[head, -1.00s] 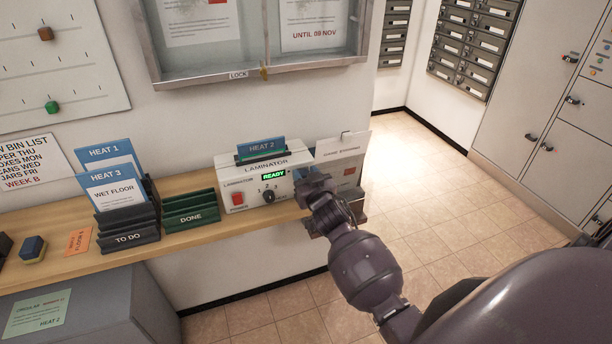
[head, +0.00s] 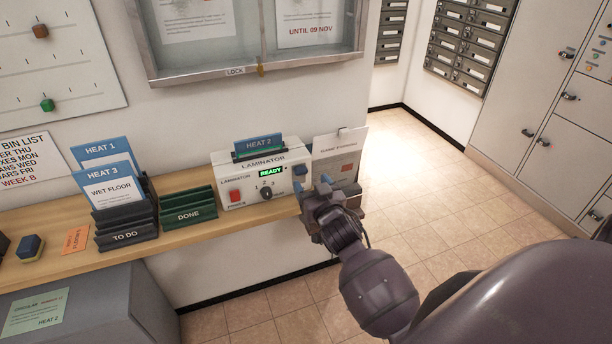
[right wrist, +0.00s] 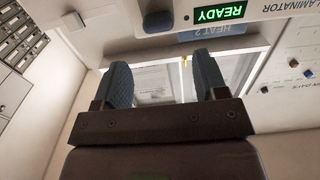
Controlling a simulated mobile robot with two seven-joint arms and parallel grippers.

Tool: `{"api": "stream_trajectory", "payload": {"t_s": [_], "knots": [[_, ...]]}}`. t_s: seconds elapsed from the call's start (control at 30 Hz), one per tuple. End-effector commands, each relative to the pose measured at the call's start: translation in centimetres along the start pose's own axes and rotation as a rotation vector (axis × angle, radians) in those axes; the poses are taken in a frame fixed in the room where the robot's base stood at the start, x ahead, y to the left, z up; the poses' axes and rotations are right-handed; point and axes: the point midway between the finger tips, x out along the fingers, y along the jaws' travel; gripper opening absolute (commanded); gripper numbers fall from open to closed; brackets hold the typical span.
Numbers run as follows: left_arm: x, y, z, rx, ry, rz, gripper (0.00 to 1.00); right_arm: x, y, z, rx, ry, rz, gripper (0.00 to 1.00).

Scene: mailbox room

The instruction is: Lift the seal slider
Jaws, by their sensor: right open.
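The laminator (head: 262,186) stands on the wooden shelf with READY lit green. What looks like its seal slider is a dark blue block (head: 300,171) at the right end of its front. In the right wrist view, turned over, a dark blue knob (right wrist: 158,22) shows beside the READY display. My right gripper (head: 313,187) is just in front of and below the slider. Its blue-padded fingers (right wrist: 160,78) are apart with nothing between them, and they are clear of the slider. My left gripper is not in view.
A card with a plastic sleeve (head: 339,158) stands at the laminator's right. A green DONE rack (head: 190,212) and a dark TO DO rack (head: 128,232) stand to its left. A framed notice case (head: 255,73) hangs above. The floor right of the shelf is clear.

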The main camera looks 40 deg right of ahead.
Motion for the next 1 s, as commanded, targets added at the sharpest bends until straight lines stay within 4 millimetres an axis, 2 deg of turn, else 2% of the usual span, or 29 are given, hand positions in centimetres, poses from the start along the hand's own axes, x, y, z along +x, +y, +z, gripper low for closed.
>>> {"api": "stream_trajectory", "payload": {"t_s": [0.1,0.33,1.0], "knots": [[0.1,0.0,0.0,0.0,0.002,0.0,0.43,-2.0,0.1,0.1,0.0,-0.001,0.001,0.66],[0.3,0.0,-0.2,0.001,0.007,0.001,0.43,-4.1,0.0,0.0,0.0,0.0,0.0,0.66],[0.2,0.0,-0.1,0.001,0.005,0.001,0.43,-4.5,0.0,-0.1,-0.002,0.001,0.0,0.66]]}}
